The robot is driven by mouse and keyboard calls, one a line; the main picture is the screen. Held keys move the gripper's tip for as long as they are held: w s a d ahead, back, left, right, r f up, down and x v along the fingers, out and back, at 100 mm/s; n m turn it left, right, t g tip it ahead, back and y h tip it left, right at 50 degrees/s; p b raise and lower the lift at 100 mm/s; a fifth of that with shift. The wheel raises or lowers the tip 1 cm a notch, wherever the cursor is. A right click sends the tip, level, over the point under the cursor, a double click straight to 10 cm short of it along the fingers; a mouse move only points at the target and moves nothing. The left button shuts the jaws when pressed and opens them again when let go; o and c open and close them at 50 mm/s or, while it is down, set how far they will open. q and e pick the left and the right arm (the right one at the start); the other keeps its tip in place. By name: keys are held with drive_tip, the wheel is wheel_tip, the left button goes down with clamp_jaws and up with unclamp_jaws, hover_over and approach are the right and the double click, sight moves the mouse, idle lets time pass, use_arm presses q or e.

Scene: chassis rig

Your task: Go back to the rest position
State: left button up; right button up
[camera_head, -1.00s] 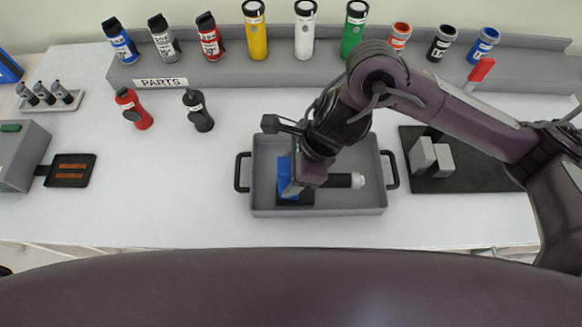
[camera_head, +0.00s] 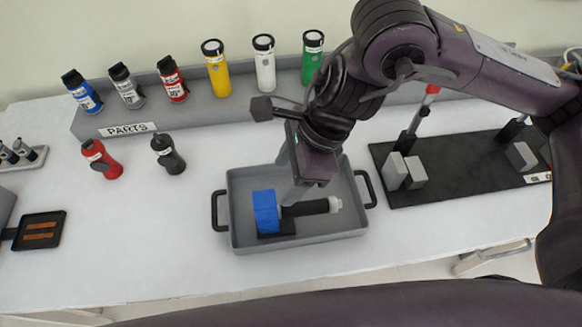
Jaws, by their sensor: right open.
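My right gripper (camera_head: 290,182) hangs over the grey tray (camera_head: 240,236), its arm coming in from the right. It is open, and its fingers are seen partly edge-on. In the tray lie a blue block (camera_head: 266,211) on a black base and a black cylinder (camera_head: 306,208) with a white end. The cylinder lies on its side, next to the blue block. The fingers appear above these parts, and I see nothing held. My left gripper is not in view.
A grey shelf (camera_head: 205,111) at the back holds several coloured bottles and cylinders. A black board (camera_head: 460,170) with grey blocks is at right.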

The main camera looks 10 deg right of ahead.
drive_tip(key=shift+d+r, duration=0.2)
drive_tip(key=shift+r, duration=0.3)
